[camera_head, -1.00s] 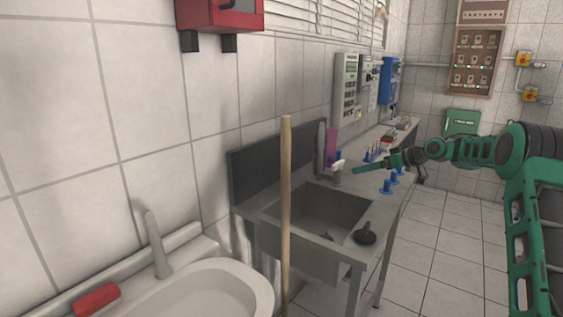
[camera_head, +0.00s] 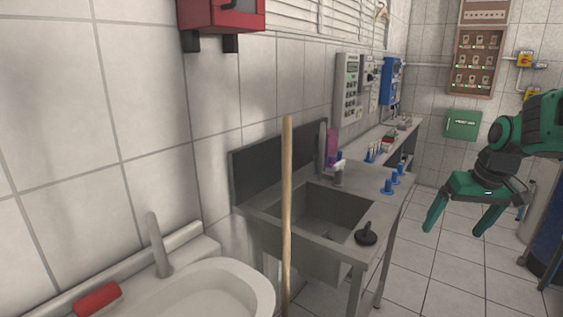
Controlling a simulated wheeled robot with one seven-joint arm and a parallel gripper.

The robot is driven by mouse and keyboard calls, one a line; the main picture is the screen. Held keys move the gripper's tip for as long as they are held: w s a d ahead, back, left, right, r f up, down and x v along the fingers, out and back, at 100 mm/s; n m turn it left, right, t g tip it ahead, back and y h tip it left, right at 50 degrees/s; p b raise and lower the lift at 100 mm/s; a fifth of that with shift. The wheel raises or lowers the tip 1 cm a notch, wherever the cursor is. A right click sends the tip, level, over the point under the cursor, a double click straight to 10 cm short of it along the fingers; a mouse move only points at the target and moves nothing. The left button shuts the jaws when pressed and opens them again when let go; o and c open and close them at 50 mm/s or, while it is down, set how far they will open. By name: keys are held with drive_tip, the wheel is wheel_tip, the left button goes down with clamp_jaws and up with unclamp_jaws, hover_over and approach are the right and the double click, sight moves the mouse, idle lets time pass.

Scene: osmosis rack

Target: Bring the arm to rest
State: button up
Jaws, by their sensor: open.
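My green arm (camera_head: 525,125) reaches in from the right edge of the head view. My gripper (camera_head: 456,231) hangs from it, its two green fingers spread apart and pointing down. Nothing is between the fingers. The gripper is in the air over the tiled floor, to the right of the steel sink table (camera_head: 385,215) and apart from it in the picture. The rest of the arm is cut off by the right edge.
A steel sink basin (camera_head: 325,212) holds a black plunger-like item (camera_head: 366,234) at its rim. Several blue stands (camera_head: 387,186) are on the table. A wooden pole (camera_head: 287,215) stands in front. A white washbasin (camera_head: 215,290) is at lower left. The tiled floor (camera_head: 440,280) is clear.

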drive_tip(key=s+f+m+g, duration=0.1)
drive_tip(key=s+f+m, duration=0.1)
drive_tip(key=s, duration=1.2)
drive_tip(key=s+a+f+m+g, duration=0.1)
drive_tip(key=s+f+m+g, duration=0.1)
drive_tip(key=s, duration=1.1)
drive_tip(key=shift+s+a+f+m, duration=0.2)
drive_tip(key=shift+s+f+m, duration=0.25)
drive_tip(key=shift+f, duration=0.45)
